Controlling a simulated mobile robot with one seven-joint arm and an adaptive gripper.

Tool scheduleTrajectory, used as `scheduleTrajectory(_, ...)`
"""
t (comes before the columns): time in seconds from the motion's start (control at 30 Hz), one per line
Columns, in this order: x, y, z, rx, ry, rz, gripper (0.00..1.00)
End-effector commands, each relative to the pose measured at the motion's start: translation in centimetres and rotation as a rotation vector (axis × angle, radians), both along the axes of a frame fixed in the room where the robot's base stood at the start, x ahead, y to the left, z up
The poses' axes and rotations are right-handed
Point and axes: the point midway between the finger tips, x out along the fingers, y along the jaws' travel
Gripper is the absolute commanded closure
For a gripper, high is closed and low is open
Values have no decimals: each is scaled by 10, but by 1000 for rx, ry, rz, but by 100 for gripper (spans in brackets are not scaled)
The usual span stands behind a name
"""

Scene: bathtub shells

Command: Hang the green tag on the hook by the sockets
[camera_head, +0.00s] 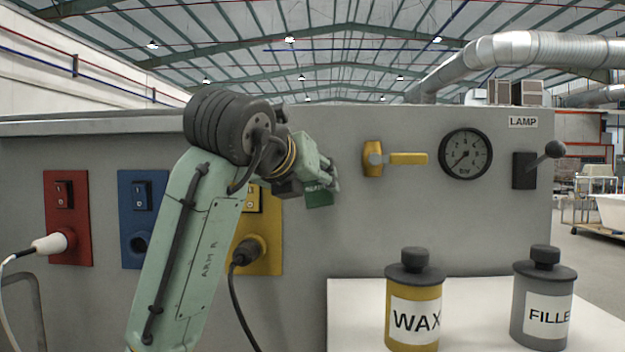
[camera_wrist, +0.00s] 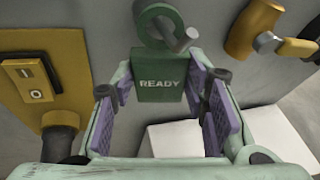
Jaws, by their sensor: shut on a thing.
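The green tag (camera_wrist: 158,88), marked READY, is upright between the fingers of my gripper (camera_wrist: 160,92) in the wrist view. My gripper is shut on its sides. The tag's ring (camera_wrist: 141,22) stands at its top, and a short grey hook (camera_wrist: 184,41) on the panel overlaps the ring's lower right. I cannot tell whether the hook passes through the ring. In the head view, my gripper (camera_head: 322,180) is at the panel, right of the yellow socket, with the tag (camera_head: 320,200) showing below it. The hook is hidden there.
Red (camera_head: 83,190), blue (camera_head: 128,190) and yellow (camera_head: 274,250) sockets line the grey panel, with plugs in the red and yellow ones. A yellow valve handle (camera_head: 408,158) is close right of my gripper. Wax (camera_head: 413,275) and filler (camera_head: 545,285) tins stand on a white table (camera_head: 470,292).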

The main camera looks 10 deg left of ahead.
Motion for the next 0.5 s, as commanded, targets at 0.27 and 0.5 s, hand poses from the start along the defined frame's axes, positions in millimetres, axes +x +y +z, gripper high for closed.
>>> scheduleTrajectory(0.27,0,0,0,0,0,0,87)
scheduleTrajectory(0.5,0,0,0,0,0,0,53)
